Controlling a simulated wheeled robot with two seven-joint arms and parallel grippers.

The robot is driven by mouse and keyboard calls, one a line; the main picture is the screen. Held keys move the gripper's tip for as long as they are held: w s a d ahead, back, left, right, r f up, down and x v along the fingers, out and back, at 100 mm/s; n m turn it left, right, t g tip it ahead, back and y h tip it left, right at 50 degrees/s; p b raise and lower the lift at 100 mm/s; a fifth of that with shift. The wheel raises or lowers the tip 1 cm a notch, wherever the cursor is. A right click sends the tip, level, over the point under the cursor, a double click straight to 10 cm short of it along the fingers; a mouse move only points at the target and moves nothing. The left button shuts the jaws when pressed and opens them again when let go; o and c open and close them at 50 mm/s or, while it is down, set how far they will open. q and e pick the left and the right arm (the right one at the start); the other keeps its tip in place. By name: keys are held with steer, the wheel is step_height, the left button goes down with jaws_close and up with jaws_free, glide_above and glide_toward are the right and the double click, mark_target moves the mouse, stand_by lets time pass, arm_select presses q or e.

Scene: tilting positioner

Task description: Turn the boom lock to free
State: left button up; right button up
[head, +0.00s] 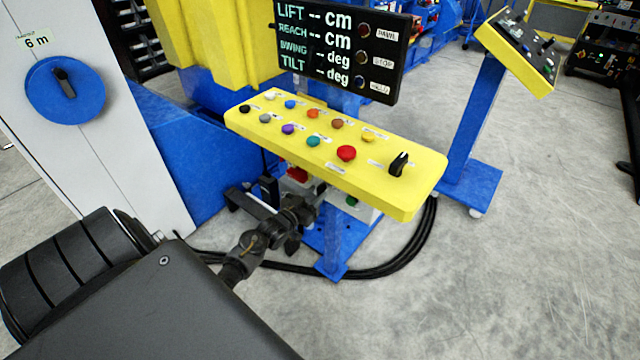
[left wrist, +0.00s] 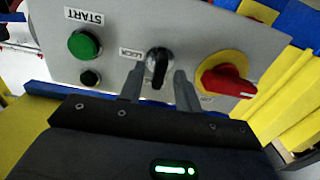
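The boom lock appears to be the black rotary knob (left wrist: 158,63) beside a LOCK label (left wrist: 131,54) on a grey panel, in the left wrist view. Its grip bar stands about upright in that picture, with a pale mark on it. My left gripper (left wrist: 159,80) has one finger on each side of the knob, with narrow gaps showing, so it looks open around it. In the head view my left gripper (head: 285,222) is at the small box under the yellow console; the knob is hidden there. My right gripper is not in view.
On the same panel are a green START button (left wrist: 84,45), a small black button (left wrist: 91,78) and a red rotary switch (left wrist: 226,81) on yellow, close by the fingers. The yellow console (head: 420,190) overhangs the gripper. Black cables (head: 400,250) lie on the floor.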

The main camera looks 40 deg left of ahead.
arm_select(q)
steer(key=s, duration=0.8)
steer(key=shift+b, duration=0.35)
steer(key=shift+d, duration=0.1)
steer(key=s+d+f+g, duration=0.2)
steer(key=s+f+g, duration=0.35)
steer(key=f, duration=0.85)
steer(key=s+d+f+g, duration=0.25)
steer(key=s+f, duration=0.55)
steer(key=f, duration=0.6)
steer(key=s+d+f+m+g, duration=0.1)
steer(key=s+d+f+g, duration=0.2)
steer(key=s, duration=0.6)
steer(key=s+d+f+m+g, duration=0.1)
steer(key=s+d+f+g, duration=0.2)
steer(key=s+d+f, duration=0.3)
steer(key=s+d+f+g, duration=0.3)
steer(key=s+d+f, duration=0.2)
steer(key=s, duration=0.9)
steer(key=shift+s+f+m, duration=0.15)
steer(key=shift+f+m, duration=0.25)
steer(key=shift+s, duration=0.1)
